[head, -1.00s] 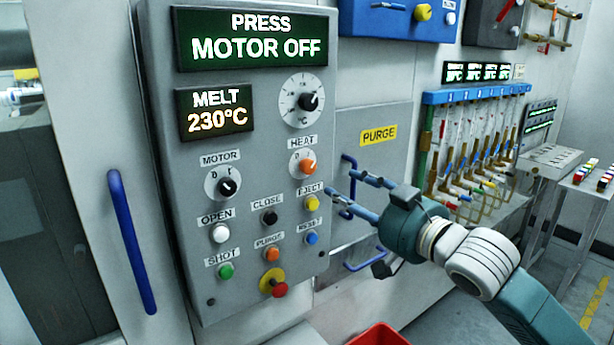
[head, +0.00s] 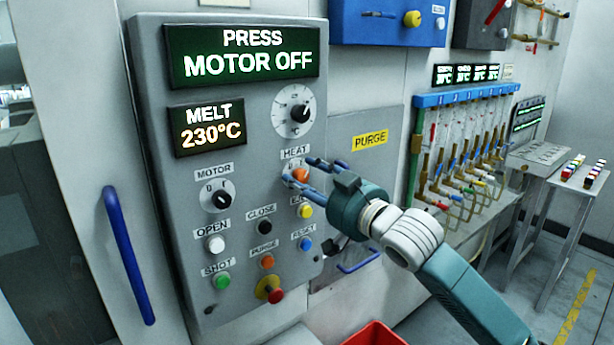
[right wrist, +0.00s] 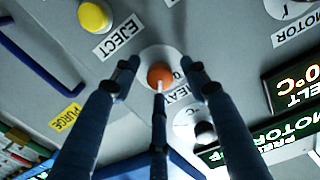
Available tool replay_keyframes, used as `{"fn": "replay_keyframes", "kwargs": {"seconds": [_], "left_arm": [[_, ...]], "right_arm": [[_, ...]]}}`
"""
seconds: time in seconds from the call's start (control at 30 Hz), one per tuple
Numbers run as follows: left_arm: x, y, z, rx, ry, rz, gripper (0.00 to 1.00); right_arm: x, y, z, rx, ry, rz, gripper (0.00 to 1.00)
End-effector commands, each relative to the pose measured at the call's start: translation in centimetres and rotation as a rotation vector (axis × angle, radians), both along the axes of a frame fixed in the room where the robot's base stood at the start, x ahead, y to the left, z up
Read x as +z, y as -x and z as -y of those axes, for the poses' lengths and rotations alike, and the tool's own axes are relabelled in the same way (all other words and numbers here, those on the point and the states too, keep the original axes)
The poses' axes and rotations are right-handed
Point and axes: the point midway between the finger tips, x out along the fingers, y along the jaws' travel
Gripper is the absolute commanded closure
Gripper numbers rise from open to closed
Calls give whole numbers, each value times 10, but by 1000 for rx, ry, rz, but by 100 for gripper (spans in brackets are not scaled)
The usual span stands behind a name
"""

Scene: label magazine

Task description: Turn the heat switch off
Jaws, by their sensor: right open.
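The heat switch (head: 301,174) is an orange round knob on a white dial, under the HEAT label on the grey press panel. My right gripper (head: 299,169) is at this knob with its blue fingers spread, partly covering the dial. In the right wrist view the orange heat knob (right wrist: 160,73) lies between the tips of my open right gripper (right wrist: 162,68), and the third finger points up just below it. I cannot tell whether the fingers touch the knob. The dial marks are partly hidden. My left gripper is not in view.
The yellow eject button (head: 305,211) sits just below the fingers. The motor switch (head: 218,196) is to the left and the temperature dial (head: 299,112) above. The display (head: 243,54) reads PRESS MOTOR OFF. A red bin (head: 375,335) is below.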

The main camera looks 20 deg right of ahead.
Motion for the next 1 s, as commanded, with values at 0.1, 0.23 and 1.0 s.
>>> {"fn": "replay_keyframes", "kwargs": {"seconds": [0.1,0.23,1.0], "left_arm": [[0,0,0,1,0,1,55],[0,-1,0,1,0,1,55],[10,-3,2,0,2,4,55]], "right_arm": [[-1,-1,0,0,0,0,55],[-1,-1,0,0,0,0,57],[1,-1,1,-1,139,48,100]]}}
